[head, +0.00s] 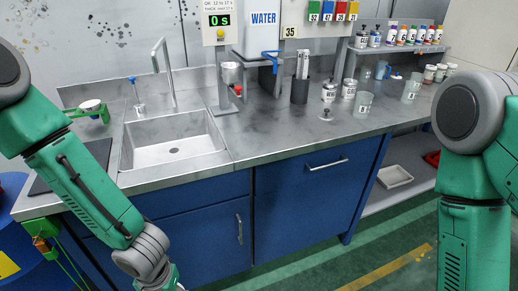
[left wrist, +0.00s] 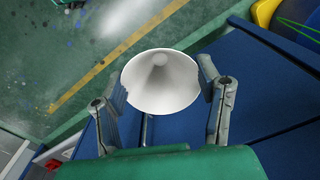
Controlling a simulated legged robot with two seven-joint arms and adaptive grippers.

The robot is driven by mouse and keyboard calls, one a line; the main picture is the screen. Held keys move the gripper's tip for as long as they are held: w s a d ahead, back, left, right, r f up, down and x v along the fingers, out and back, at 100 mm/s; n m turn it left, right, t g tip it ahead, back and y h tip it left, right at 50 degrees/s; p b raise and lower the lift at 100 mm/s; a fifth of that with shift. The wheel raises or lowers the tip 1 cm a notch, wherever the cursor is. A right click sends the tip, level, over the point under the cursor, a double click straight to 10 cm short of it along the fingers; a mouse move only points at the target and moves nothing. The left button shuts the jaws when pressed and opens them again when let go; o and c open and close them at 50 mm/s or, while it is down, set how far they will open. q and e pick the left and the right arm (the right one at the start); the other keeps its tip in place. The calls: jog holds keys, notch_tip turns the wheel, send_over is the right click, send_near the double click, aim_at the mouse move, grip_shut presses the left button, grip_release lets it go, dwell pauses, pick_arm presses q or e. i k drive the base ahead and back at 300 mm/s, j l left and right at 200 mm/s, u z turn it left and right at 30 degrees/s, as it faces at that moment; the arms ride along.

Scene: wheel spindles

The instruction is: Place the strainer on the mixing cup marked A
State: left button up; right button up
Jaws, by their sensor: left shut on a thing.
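My left gripper (left wrist: 165,88) has its two fingers on either side of a white, cone-shaped strainer (left wrist: 160,75) in the left wrist view and is shut on it. The strainer is held over the floor, in front of the blue cabinet. In the head view my left arm comes down past the counter's front, and the strainer is out of sight below the frame. Two clear cups, one nearer (head: 363,106) and one farther (head: 411,91), stand on the right of the counter. Their letters are too small to read surely. My right gripper is not in view.
A sink (head: 172,142) with a tap lies at the left of the counter (head: 262,138). A stand with a red knob (head: 229,85), a dark holder (head: 299,91) and small jars (head: 329,92) stand behind. The counter's front middle is clear.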

aim_at(410, 92)
jog(key=i+l+z, duration=0.35)
jog(key=i+l, duration=0.3)
jog(key=l, duration=0.25)
jog(key=i+l+z, duration=0.3)
jog(key=i+l, duration=0.4)
